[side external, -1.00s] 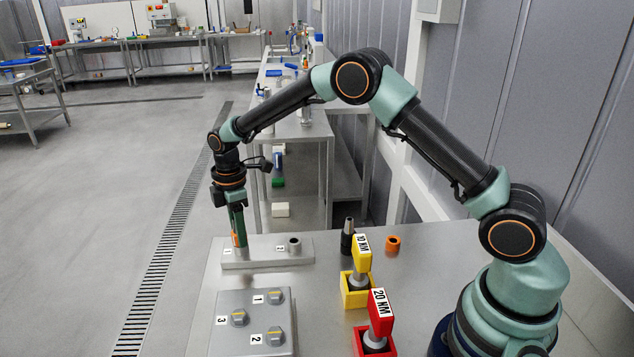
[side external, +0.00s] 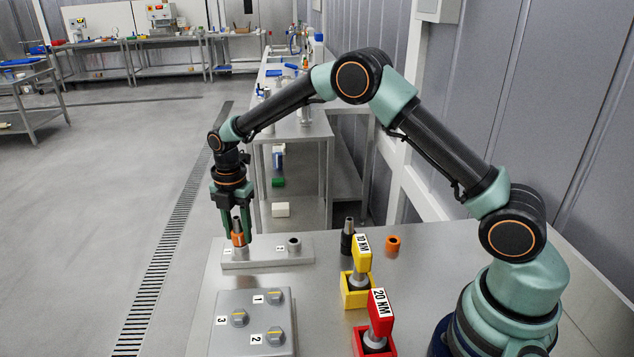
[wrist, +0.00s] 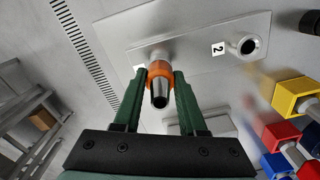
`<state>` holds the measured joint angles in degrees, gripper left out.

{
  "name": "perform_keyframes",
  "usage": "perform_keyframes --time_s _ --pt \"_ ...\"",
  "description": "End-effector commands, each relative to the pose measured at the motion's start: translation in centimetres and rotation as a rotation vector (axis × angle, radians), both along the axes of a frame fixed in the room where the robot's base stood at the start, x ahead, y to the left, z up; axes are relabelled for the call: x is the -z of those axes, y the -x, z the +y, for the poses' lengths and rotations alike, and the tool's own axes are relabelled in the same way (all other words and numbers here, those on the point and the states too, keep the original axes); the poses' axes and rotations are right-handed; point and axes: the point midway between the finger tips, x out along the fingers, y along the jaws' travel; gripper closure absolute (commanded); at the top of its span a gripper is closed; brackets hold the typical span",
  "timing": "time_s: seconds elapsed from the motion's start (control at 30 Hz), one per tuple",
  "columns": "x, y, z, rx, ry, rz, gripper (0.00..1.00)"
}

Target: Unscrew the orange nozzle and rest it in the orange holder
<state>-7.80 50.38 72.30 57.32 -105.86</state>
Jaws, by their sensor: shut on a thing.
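The orange nozzle (side external: 238,239) stands upright at position 1 of the grey plate (side external: 265,257), with a dark metal tip on top. It also shows in the wrist view (wrist: 160,72). My gripper (side external: 238,236) is shut on the nozzle, one green finger on each side of its orange collar. The orange holder (side external: 393,243) is a small ring on the table, right of the dark nozzle, and looks empty. Whether the nozzle's threads are still engaged is hidden.
A socket (side external: 294,243) stands at position 2 of the plate. A dark nozzle (side external: 348,238), a yellow 10 NM tool (side external: 356,280) and a red 20 NM tool (side external: 378,325) stand to the right. The table's middle is clear.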

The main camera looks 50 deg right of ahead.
Motion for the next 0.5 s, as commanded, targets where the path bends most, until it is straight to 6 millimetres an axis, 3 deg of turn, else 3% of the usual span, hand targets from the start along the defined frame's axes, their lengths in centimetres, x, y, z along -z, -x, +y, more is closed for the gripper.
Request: perform_keyframes --time_s 0.2,0.5 --pt "-0.05 -0.04 -0.01 -0.234 0.000 -0.001 1.00" --pt "-0.05 -0.04 -0.01 -0.280 0.000 -0.001 1.00"
